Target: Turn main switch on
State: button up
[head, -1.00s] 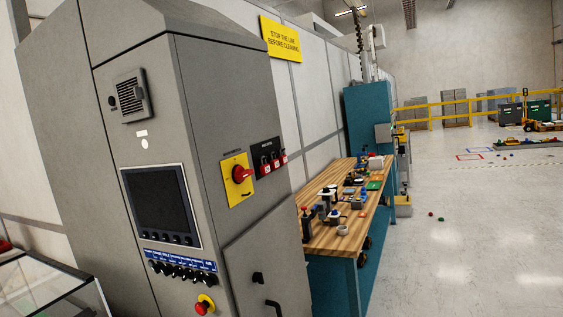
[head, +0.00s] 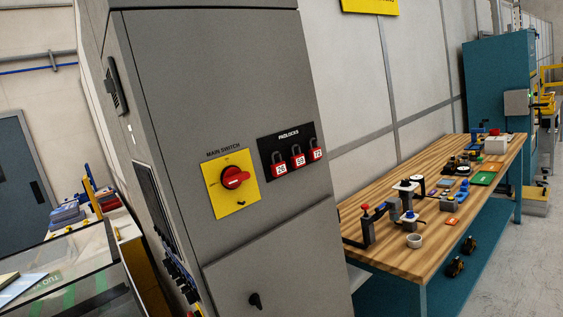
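The main switch (head: 235,178) is a red rotary knob on a yellow square plate (head: 219,202), under the label "MAIN SWITCH". It sits on the side of a tall grey cabinet (head: 210,80). The knob's handle points to the right and slightly up in the picture. The small markings on the plate are too small to read. No padlock shows on the knob. My gripper is not in the head view.
Three red padlocks (head: 298,160) hang on a black board (head: 270,148) right of the switch. A wooden workbench (head: 400,262) with several tools stands right of the cabinet. A glass-topped case (head: 90,255) is at the lower left. A black handle (head: 255,301) sits low on the cabinet.

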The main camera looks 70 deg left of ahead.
aim_at(233, 177)
jog(key=z, duration=0.05)
jog(key=i, duration=0.9)
jog(key=u, duration=1.85)
